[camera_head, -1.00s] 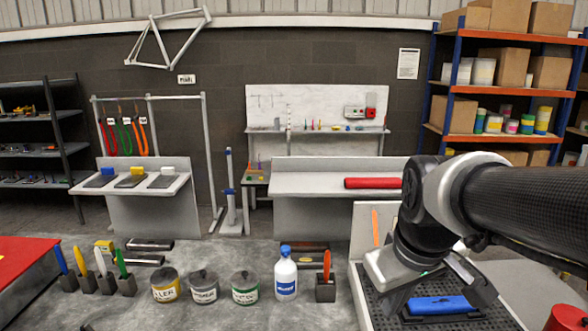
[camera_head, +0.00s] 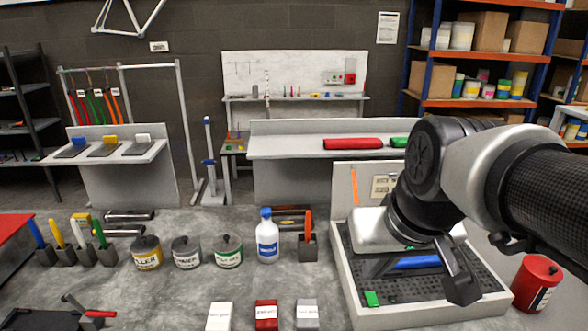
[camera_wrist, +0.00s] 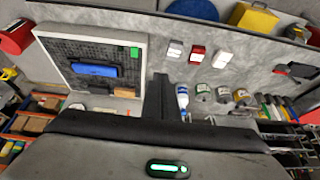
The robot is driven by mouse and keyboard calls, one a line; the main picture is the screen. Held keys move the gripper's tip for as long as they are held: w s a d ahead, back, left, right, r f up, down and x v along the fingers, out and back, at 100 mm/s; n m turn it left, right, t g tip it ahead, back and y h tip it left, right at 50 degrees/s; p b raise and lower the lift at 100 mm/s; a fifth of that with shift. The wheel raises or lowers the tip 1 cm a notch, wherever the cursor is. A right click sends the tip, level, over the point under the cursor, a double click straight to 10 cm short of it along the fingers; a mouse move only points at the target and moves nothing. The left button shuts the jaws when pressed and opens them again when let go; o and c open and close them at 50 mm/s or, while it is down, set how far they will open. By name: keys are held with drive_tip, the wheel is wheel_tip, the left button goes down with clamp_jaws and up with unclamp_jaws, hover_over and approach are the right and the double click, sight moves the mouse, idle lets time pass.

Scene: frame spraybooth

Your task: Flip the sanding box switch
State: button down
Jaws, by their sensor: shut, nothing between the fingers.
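The sanding box (camera_head: 343,290) is a pale tray with a dark perforated bed and an upright back panel, at the right of the bench. It also shows in the wrist view (camera_wrist: 62,85). A small green piece (camera_head: 372,298), perhaps the switch, is at its front left corner; in the wrist view the green piece (camera_wrist: 134,52) is by the rim. A blue block (camera_head: 415,262) lies on the bed, partly hidden by my gripper. My gripper (camera_head: 462,288) is shut and empty above the box's right part, its fingers apart from the green piece. The fingers show in the wrist view (camera_wrist: 161,80).
A red can (camera_head: 536,283) stands right of the box. Left are a white bottle (camera_head: 267,240), several tins (camera_head: 187,252) and an orange-handled tool in a holder (camera_head: 308,245). White, red (camera_head: 266,314) and grey small boxes stand at the front. The bench between has free room.

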drive_tip(key=g+b, duration=0.2)
drive_tip(key=b, duration=0.5)
hover_over(373, 301)
drive_tip(key=s, duration=0.1)
wheel_tip(373, 301, down, 12)
drive_tip(key=shift+r, duration=0.2)
drive_tip(key=shift+s, duration=0.1)
drive_tip(key=x, duration=0.4)
drive_tip(key=b+x, duration=0.1)
drive_tip(key=x, duration=0.3)
drive_tip(key=b+x, duration=0.1)
drive_tip(key=x, duration=0.3)
drive_tip(key=shift+s+d+f, duration=0.1)
drive_tip(key=shift+s+f, duration=0.1)
drive_tip(key=shift+s, duration=0.05)
drive_tip(key=shift+s+r, duration=0.2)
drive_tip(key=shift+s, duration=0.6)
